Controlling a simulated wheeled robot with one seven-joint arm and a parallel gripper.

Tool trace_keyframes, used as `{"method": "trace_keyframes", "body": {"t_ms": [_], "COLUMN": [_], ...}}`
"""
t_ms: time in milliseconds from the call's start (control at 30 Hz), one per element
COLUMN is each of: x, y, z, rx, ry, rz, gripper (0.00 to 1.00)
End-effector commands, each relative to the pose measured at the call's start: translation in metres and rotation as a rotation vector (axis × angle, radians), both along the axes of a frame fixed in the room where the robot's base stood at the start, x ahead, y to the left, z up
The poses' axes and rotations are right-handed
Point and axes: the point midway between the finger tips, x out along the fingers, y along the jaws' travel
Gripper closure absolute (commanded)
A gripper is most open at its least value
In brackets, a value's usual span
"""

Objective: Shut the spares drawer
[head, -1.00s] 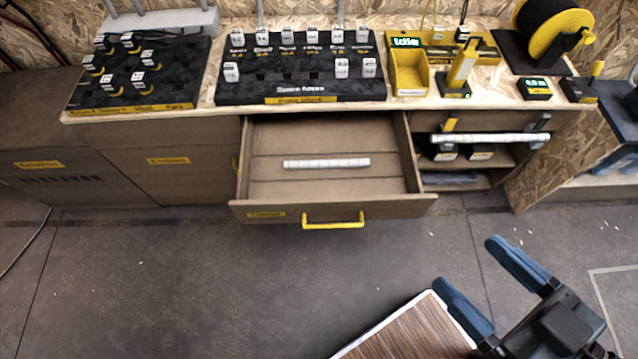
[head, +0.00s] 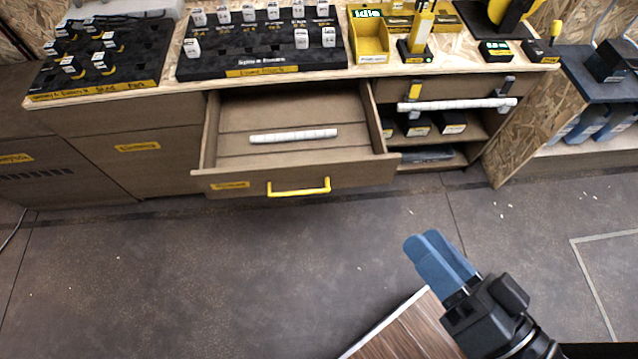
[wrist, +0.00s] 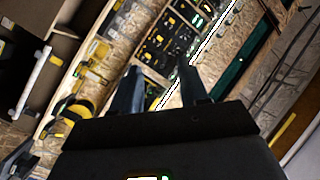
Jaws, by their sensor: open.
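The spares drawer (head: 222,186) stands pulled out of the workbench in the head view, with a yellow bar handle (head: 299,188) on its front. A white segmented strip (head: 293,136) lies inside it. My gripper (head: 437,258) is in front of the bench, to the right of the drawer and nearer to me, apart from the handle. Its blue fingers overlap in the head view. In the wrist view my gripper (wrist: 160,88) shows two fingers apart with nothing between them.
The bench top above the drawer carries a black parts board (head: 262,58), a yellow bin (head: 370,40) and small devices. Open shelves (head: 430,135) are right of the drawer. A wood-patterned panel (head: 405,330) is low near my arm. The floor before the drawer is clear.

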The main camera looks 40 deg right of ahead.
Motion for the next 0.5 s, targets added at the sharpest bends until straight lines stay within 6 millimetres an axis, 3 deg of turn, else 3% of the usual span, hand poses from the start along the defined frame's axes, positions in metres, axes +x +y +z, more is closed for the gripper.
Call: {"method": "trace_keyframes", "body": {"t_ms": [33, 433, 500], "x": [0.014, 0.105, 0.12], "y": [0.003, 0.013, 0.015], "z": [-0.034, -0.18, -0.206], "rx": [0.167, 1.558, 1.769], "ry": [-0.058, -0.49, -0.557], "rz": [-0.036, -0.227, -0.248], "gripper": [0.61, 0.99, 1.0]}}
